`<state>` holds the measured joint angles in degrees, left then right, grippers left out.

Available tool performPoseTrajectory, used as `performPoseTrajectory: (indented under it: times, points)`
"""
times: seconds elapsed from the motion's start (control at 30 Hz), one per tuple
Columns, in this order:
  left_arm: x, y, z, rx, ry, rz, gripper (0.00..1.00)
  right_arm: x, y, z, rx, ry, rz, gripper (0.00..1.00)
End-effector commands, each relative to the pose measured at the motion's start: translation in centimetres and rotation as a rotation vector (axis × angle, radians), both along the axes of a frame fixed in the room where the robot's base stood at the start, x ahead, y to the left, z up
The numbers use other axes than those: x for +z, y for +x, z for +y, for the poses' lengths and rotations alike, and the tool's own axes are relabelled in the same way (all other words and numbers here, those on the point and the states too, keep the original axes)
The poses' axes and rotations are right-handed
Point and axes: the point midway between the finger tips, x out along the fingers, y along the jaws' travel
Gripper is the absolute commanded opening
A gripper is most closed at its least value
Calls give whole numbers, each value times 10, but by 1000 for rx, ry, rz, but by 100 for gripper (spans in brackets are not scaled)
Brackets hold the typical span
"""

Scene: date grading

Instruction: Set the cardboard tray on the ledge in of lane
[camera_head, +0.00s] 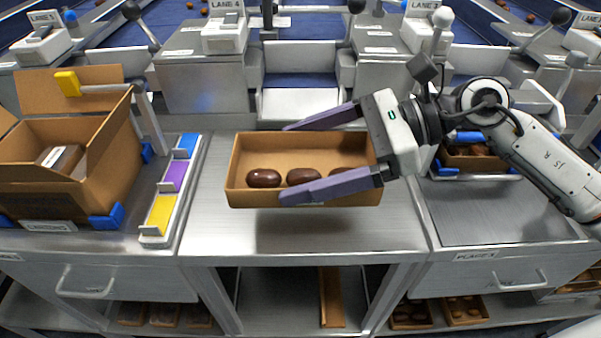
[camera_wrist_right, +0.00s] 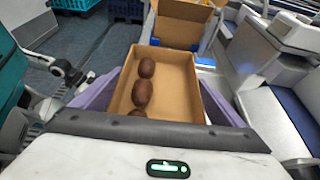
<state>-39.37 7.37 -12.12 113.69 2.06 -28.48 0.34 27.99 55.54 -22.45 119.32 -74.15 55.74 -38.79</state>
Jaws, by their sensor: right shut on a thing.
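The cardboard tray (camera_head: 232,181) is an open, shallow brown box over the middle of the steel bench. Three dark dates lie along its near side, one partly covered by a finger. My right gripper (camera_head: 306,157) comes in from the right and is shut on the tray, with one purple finger along the far wall and one along the near wall. The right wrist view also shows the tray (camera_wrist_right: 172,62) between the fingers. A pale ledge (camera_head: 300,104) lies behind the tray at the lane mouth, empty. My left gripper is not in view.
A large open carton (camera_head: 50,150) stands at the left beside a strip of blue, purple and yellow blocks (camera_head: 168,185). Grey lane housings (camera_head: 203,80) flank the ledge. Another tray with dates (camera_head: 478,160) sits behind my right arm. The bench (camera_head: 300,235) in front is clear.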

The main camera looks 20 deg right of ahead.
Motion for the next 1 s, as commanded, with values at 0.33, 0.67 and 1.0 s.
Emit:
performPoseTrajectory:
  times: [0.33,0.67,1.0]
  points:
    - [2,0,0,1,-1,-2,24,15,-6,4,7,5,4,72]
    - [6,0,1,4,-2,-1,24,-19,-23,-29,-135,7,12,72]
    - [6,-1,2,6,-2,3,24,-59,-37,-80,-318,2,5,72]
